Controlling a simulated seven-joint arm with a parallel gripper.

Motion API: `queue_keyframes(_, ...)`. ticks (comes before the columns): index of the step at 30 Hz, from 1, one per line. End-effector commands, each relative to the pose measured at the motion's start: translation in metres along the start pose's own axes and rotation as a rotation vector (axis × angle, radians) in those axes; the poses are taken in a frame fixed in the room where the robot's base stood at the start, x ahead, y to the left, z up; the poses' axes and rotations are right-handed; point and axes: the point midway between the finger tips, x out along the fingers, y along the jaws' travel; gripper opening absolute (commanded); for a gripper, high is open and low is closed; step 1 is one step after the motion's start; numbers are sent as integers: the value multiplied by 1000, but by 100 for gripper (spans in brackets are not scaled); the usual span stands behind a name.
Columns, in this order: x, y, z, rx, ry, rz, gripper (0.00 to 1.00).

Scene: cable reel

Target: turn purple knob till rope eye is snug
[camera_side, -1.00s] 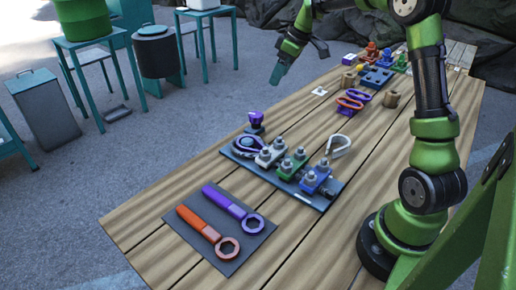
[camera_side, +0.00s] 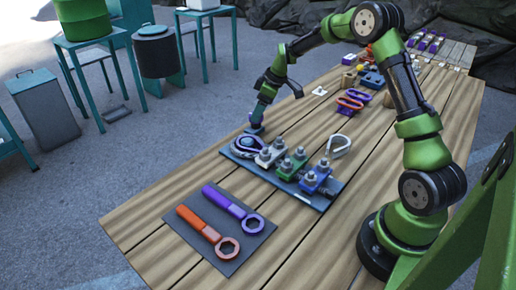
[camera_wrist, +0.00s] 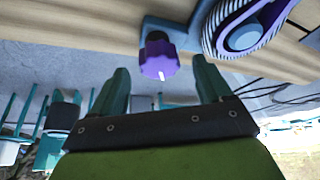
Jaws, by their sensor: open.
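The purple knob (camera_wrist: 158,57) stands at the end of a dark arm beside the reel. In the wrist view my gripper (camera_wrist: 163,78) is open, with one teal finger to each side of the knob and visible gaps; the knob appears a little beyond the fingertips. In the side view my gripper (camera_side: 257,122) points down over the knob's spot and hides most of the knob. The reel (camera_side: 247,146), purple-rimmed with striped winding in the wrist view (camera_wrist: 245,32), sits on the dark board's left end.
White, green and blue clamp blocks (camera_side: 290,164) with bolts line the dark board. An orange wrench (camera_side: 207,228) and a purple wrench (camera_side: 232,207) lie on a grey mat in front.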

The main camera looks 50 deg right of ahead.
Motion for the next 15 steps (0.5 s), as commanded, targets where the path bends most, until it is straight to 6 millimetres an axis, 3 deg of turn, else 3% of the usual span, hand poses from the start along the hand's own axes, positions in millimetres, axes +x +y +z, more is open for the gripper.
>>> queue_keyframes(6,19,0,0,1,1,0,78)
queue_keyframes(15,21,0,0,1,1,1,78)
